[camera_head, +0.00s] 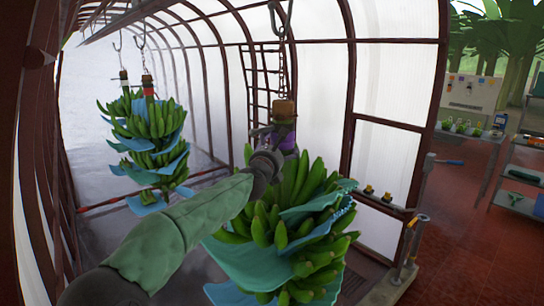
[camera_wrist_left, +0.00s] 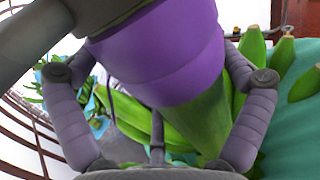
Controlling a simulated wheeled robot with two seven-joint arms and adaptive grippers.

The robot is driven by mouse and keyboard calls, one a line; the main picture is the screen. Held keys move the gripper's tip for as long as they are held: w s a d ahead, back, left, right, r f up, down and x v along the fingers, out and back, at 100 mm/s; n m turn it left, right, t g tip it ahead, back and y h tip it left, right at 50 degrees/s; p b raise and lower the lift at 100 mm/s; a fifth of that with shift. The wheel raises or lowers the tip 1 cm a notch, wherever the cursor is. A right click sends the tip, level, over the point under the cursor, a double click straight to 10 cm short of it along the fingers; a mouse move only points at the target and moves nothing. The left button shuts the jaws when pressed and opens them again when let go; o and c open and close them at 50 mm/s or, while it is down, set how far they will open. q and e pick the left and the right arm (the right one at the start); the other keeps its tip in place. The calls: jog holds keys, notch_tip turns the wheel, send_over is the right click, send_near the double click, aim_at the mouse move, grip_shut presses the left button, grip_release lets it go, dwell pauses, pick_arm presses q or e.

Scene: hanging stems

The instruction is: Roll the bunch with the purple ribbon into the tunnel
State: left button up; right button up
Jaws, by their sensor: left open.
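The bunch with the purple ribbon (camera_head: 293,222) hangs from a hook and chain at the middle of the head view, green bananas with blue sheets between them. Its purple ribbon (camera_head: 291,137) wraps the stem below a brown top end; the ribbon fills the middle of the left wrist view (camera_wrist_left: 165,62). My left gripper (camera_head: 268,148) is at the stem by the ribbon. Its open fingers (camera_wrist_left: 150,75) stand on either side of the stem. Whether they touch it I cannot tell. The tunnel (camera_head: 205,72) has dark red arches and pale translucent walls. My right gripper is out of view.
More bunches hang at the left inside the tunnel, one with a red ribbon (camera_head: 148,88) and one with a white band (camera_head: 124,84). A red-and-white bar (camera_head: 98,205) crosses low there. Shelves (camera_head: 520,178) and a bench (camera_head: 470,132) stand at the right, beyond open red floor.

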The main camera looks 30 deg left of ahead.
pick_arm(q)
jog(key=v, duration=1)
jog(key=shift+s, duration=0.25)
jog(key=shift+s+d, duration=0.2)
jog(key=shift+s, duration=0.4)
